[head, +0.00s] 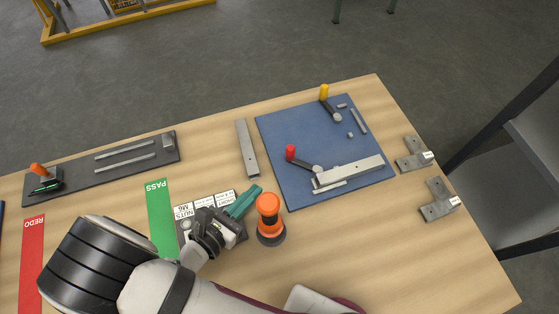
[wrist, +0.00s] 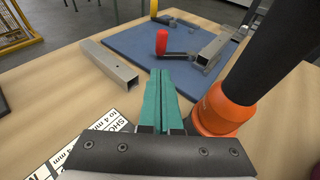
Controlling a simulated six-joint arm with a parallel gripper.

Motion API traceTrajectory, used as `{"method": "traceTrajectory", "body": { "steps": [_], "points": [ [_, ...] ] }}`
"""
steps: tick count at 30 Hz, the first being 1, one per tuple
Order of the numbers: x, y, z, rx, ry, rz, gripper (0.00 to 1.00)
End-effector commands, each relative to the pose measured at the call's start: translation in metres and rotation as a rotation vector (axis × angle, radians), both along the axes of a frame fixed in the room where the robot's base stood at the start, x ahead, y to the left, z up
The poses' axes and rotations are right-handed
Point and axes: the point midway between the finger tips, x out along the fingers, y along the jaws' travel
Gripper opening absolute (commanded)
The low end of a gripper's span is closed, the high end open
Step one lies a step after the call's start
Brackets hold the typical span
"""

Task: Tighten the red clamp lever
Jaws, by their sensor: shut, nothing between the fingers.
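The red clamp lever (head: 291,153) has an upright red knob on a grey arm and stands on the blue plate (head: 285,189). The lever arm runs from the knob toward a grey bar (head: 350,171) on the same plate. In the wrist view the red knob (wrist: 162,43) is ahead of my fingers, just left of the grey bar (wrist: 212,50). My gripper (head: 258,189) has teal fingers, shut with nothing between them. It is left of the plate's near corner and apart from the lever. The fingertips (wrist: 161,72) also show in the wrist view.
An orange and black upright tool (head: 268,217) stands right beside my fingers. A loose grey square tube (head: 246,148) lies left of the plate. A yellow lever (head: 324,93) is at the plate's far edge. Grey brackets (head: 414,155) lie to the right. Labelled cards (head: 184,212) lie under my gripper.

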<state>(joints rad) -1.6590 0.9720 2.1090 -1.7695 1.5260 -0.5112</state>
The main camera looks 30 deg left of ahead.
Motion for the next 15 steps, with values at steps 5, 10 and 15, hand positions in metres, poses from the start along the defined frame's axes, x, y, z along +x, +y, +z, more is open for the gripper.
{"method": "traceTrajectory", "body": {
  "steps": [5,10,15],
  "points": [
    [0.038,-0.007,-0.012,0.000,0.001,-0.007,0.00],
    [0.072,-0.013,-0.023,0.002,0.003,-0.009,0.00],
    [0.098,-0.016,-0.022,0.003,0.003,-0.008,0.00]
  ]
}}
